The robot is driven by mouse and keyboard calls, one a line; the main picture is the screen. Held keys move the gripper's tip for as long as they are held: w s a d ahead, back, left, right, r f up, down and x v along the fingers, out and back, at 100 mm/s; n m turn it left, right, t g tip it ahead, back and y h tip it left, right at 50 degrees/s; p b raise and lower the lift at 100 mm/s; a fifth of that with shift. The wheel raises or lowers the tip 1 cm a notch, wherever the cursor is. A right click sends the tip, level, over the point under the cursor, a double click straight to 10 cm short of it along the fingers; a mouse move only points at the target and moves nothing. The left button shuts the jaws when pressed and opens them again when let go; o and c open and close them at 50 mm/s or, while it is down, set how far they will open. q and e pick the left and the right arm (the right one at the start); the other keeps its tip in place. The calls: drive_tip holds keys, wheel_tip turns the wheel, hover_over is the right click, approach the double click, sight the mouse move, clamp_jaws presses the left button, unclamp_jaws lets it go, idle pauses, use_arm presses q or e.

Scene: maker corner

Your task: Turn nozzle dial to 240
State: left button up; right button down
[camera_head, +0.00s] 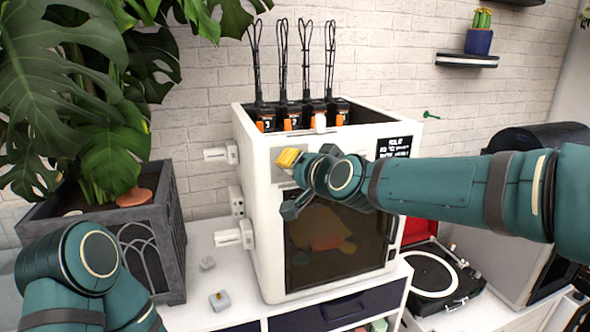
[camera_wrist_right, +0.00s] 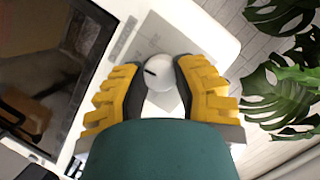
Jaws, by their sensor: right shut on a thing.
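The nozzle dial (camera_wrist_right: 160,72) is a round white knob with a short black mark near its left side in the right wrist view. It sits on a grey label panel (camera_wrist_right: 160,38) on the front of the white 3D printer (camera_head: 265,225). The scale on the panel is too blurred to read. My right gripper (camera_wrist_right: 158,68) is shut on the dial, one yellow finger on either side. In the head view the right gripper (camera_head: 290,158) covers the dial at the printer's upper front. My left arm shows at lower left, but its gripper is out of view.
Several black-and-orange cartridges (camera_head: 290,112) stand in the printer's top. A dark display (camera_head: 394,147) is at its upper right, above a dark door window (camera_head: 335,245). A large plant in a grey planter (camera_head: 155,255) stands left, a record player (camera_head: 436,278) right. Small grey pieces (camera_head: 220,300) lie on the table.

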drive_tip(key=shift+r, duration=0.1)
drive_tip(key=c, duration=0.6)
unclamp_jaws()
drive_tip(key=shift+w+a, duration=0.1)
drive_tip(key=shift+a, duration=0.05)
drive_tip(key=v, duration=1.2)
